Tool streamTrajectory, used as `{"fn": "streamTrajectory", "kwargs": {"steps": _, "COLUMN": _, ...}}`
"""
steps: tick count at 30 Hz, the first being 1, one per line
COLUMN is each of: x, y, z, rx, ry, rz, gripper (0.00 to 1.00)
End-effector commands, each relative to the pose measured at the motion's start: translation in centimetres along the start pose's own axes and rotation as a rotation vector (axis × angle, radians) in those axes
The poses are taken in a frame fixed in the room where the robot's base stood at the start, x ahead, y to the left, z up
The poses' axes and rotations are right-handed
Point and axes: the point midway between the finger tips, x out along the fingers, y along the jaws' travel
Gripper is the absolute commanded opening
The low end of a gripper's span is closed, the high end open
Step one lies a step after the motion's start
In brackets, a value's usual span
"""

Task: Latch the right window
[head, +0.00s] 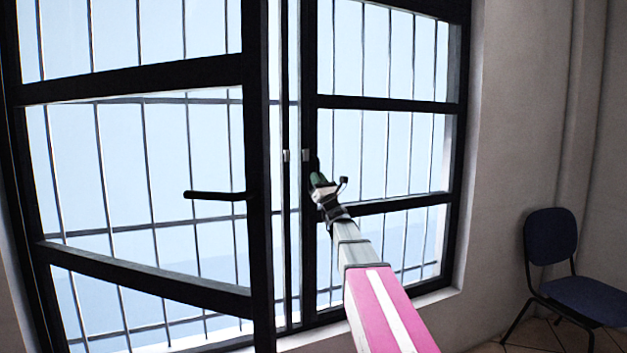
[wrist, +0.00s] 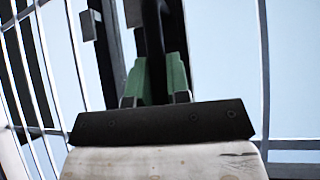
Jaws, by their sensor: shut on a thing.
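The right window (head: 383,103) is a black-framed sash with two crossbars. It looks in or close to its frame, but I cannot tell if it sits flush. My gripper (head: 318,179) is at its left upright, a little below the upper crossbar. In the wrist view my gripper's green fingers (wrist: 157,78) are on both sides of a black handle (wrist: 152,35) and shut on it. The handle runs upward from between the fingers. In the head view most of the handle is hidden by my gripper.
The left window (head: 140,76) stands swung inward, with its black handle (head: 215,196) pointing left. Vertical bars lie outside the windows. A blue chair (head: 551,237) stands by the wall at the right. The floor between my arm and the chair looks clear.

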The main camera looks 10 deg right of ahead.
Motion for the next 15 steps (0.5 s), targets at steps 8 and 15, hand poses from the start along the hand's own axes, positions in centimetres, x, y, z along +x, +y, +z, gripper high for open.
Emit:
{"fn": "streamTrajectory", "kwargs": {"steps": 8, "x": -0.07, "y": -0.08, "z": 0.01, "rx": 0.011, "ry": -0.001, "rz": -0.008, "gripper": 0.0}}
{"fn": "streamTrajectory", "kwargs": {"steps": 15, "x": -0.06, "y": -0.05, "z": 0.02, "rx": 0.012, "ry": -0.002, "rz": -0.007, "gripper": 0.4}}
